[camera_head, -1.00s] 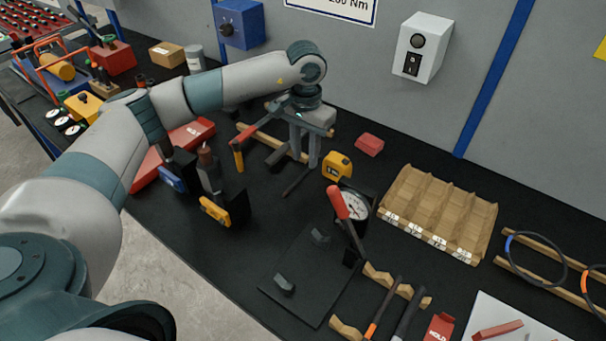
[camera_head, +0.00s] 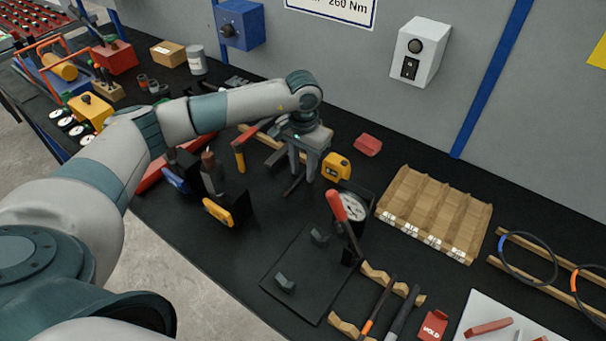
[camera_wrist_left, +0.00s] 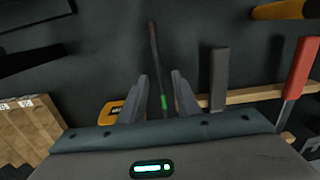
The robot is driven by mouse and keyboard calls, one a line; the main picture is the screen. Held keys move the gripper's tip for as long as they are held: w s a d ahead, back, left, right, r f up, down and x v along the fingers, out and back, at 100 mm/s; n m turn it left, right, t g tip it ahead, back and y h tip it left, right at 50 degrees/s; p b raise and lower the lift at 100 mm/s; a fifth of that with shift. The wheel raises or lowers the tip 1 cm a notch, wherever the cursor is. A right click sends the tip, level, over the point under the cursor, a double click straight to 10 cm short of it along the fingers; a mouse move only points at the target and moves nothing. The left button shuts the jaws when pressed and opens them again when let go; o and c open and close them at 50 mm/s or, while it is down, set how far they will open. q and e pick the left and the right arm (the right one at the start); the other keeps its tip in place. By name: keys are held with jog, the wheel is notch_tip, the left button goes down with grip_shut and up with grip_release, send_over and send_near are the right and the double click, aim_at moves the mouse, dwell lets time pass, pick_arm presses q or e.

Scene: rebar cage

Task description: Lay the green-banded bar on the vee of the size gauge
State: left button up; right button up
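The green-banded bar (camera_head: 292,187) is a thin dark rod on the black bench, partly hidden by my left gripper in the head view. In the left wrist view the bar (camera_wrist_left: 155,50) points away from me, and its green band lies between the fingers. My left gripper (camera_head: 303,171) is open above the bar; it also shows in the left wrist view (camera_wrist_left: 160,88). Contact with the bar cannot be told. A dial (camera_head: 352,207), apparently of the size gauge, stands right of the gripper beside a red-handled lever. I cannot make out its vee clearly. My right gripper is not in view.
A yellow tape measure (camera_head: 337,167) sits close right of the gripper. A red-handled lever (camera_head: 338,207) rises by a black plate (camera_head: 300,305). Notched wooden rests (camera_head: 408,291) hold bars. A wooden compartment tray (camera_head: 440,205) stands right. Open bench lies before the gripper.

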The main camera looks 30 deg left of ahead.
aim_at(303, 174)
pick_arm(q)
jog(key=shift+c, duration=0.2)
grip_shut()
jog(key=shift+r, duration=0.1)
jog(key=shift+r, duration=0.4)
notch_tip(303, 174, up, 4)
jog(key=shift+f+p, duration=0.25)
jog(key=shift+p, duration=0.1)
jog(key=s+d+r+p, duration=0.1)
jog(key=s+d+r, duration=0.5)
jog(key=s+d, duration=0.2)
jog(key=shift+s+r+p, duration=0.25)
jog(key=shift+r+p, duration=0.05)
jog(key=shift+p, duration=0.1)
